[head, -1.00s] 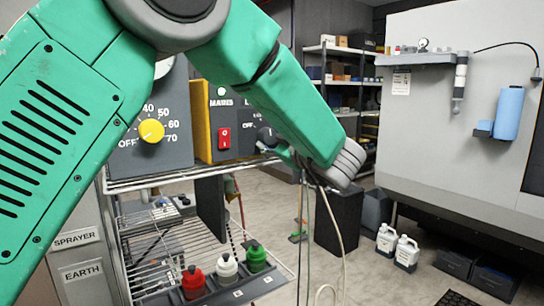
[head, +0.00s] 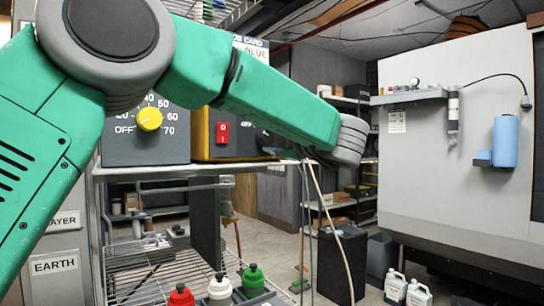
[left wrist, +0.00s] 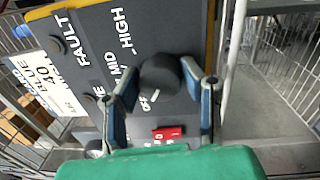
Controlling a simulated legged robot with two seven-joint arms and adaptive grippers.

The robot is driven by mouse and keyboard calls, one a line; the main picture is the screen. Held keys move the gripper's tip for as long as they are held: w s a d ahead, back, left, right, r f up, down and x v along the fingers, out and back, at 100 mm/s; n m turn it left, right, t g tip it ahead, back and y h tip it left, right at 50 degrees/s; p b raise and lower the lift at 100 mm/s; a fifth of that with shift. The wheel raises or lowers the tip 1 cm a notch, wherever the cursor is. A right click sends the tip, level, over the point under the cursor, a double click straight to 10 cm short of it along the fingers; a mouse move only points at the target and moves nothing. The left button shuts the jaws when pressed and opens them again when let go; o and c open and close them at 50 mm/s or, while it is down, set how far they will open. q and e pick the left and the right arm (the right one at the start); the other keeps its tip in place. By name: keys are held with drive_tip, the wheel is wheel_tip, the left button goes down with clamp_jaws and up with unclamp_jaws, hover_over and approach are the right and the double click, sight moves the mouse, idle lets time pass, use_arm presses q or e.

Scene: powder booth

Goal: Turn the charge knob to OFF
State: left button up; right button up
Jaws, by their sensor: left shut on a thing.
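The charge knob (left wrist: 160,76) is a dark round knob on the grey face of a yellow-sided control box (left wrist: 95,50), whose visible labels include OFF, MID, HIGH and FAULT. A short white mark shows at its edge beside the OFF lettering. My left gripper (left wrist: 162,84) has one blue-padded finger on each side of the knob and is shut on it. In the head view the same box (head: 203,146) stands on a rack, and my left arm hides most of its face and the knob. My right gripper is not in view.
A red switch (left wrist: 168,133) sits close to the knob. A grey box with a yellow knob (head: 150,119) stands left of the control box. Open floor lies to the right.

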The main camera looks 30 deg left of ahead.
use_arm(q)
drive_tip(key=shift+f+n+b, duration=0.3)
drive_tip(key=shift+n+b, duration=0.5)
drive_tip(key=shift+b, duration=0.1)
drive_tip(key=o, duration=1.1)
drive_tip(key=shift+o, duration=0.3)
drive_tip(key=shift+w, duration=0.1)
drive_tip(key=shift+r, duration=0.1)
